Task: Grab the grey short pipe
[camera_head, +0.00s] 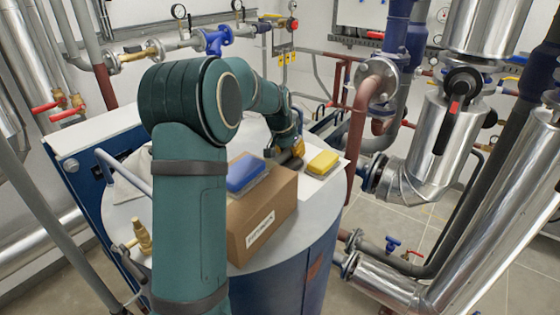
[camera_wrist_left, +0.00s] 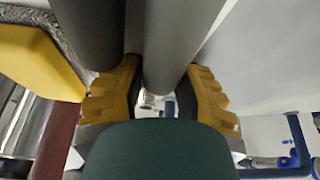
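My left arm rises in the head view and bends over the round white top. Its gripper (camera_head: 298,148) is low beside the yellow sponge, partly hidden by the wrist. In the left wrist view, the yellow fingers of my left gripper (camera_wrist_left: 162,85) stand on either side of a grey pipe (camera_wrist_left: 172,40). I cannot tell whether they press on it. A second dark grey pipe (camera_wrist_left: 92,32) lies just left of it. In the head view dark grey pipe pieces (camera_head: 290,160) show just below the gripper, partly hidden. My right gripper is not in view.
A cardboard box (camera_head: 262,215) with a blue sponge (camera_head: 246,174) on it stands close to the gripper. The yellow sponge (camera_head: 322,162) lies to the right. A brass fitting (camera_head: 142,235) is at the left. A red-brown vertical pipe (camera_head: 357,130) rises beyond the right edge.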

